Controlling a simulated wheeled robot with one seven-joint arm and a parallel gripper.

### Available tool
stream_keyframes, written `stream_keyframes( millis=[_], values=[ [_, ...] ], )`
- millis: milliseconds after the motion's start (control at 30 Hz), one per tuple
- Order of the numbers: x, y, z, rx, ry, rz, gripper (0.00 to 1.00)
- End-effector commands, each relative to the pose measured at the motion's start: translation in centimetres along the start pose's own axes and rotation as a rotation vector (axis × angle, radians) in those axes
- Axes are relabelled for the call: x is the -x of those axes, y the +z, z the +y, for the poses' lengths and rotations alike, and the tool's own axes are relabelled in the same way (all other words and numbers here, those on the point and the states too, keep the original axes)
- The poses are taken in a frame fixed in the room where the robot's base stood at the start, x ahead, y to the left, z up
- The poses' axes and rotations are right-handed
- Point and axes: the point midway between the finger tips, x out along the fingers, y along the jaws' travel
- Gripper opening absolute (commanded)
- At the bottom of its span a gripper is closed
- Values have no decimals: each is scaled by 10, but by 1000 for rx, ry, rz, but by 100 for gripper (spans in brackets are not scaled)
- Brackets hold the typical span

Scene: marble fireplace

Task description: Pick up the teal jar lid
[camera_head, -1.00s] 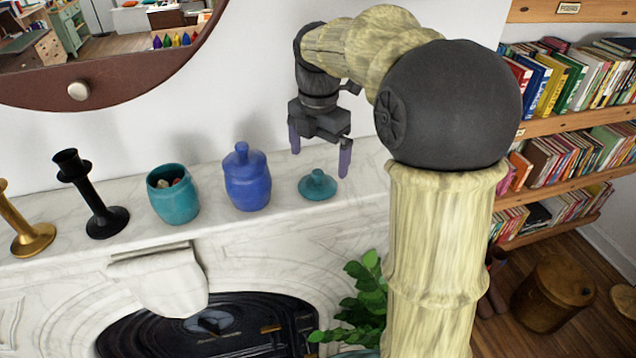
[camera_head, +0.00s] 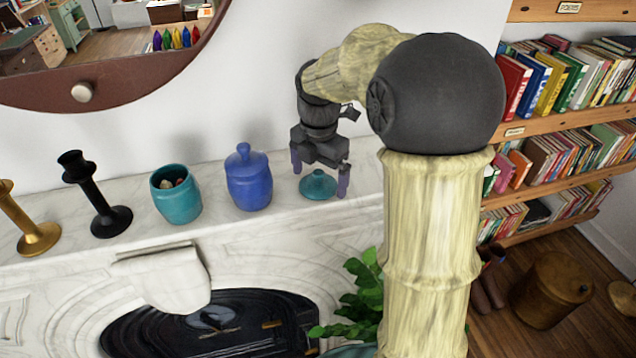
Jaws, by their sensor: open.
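The teal jar lid (camera_head: 318,186) lies on the marble mantel, with its knob facing up. My gripper (camera_head: 320,180) is open and points down. Its purple fingertips are to the left and right of the lid, with the lid showing between them. The right fingertip overlaps the lid's right side in the picture. I cannot tell whether either finger touches the lid. The teal jar (camera_head: 176,194) stands open at the left with small things inside.
A lidded blue jar (camera_head: 248,178) stands close to the left of my gripper. A black candlestick (camera_head: 96,196) and a gold candlestick (camera_head: 32,226) stand further left. The marble mantel (camera_head: 225,222) has a front edge. A plant (camera_head: 352,300) is below, and bookshelves are at right.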

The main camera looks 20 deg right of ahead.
Motion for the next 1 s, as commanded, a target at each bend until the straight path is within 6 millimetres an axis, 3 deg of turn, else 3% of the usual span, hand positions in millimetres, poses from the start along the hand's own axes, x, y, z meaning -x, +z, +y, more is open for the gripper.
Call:
stream_keyframes(
  millis=[100,367,733,1000],
  values=[
    [0,0,0,2,0,0,98],
    [0,-2,1,4,0,0,49],
    [7,0,1,2,2,-1,49],
    [52,0,1,2,5,-4,49]
  ],
)
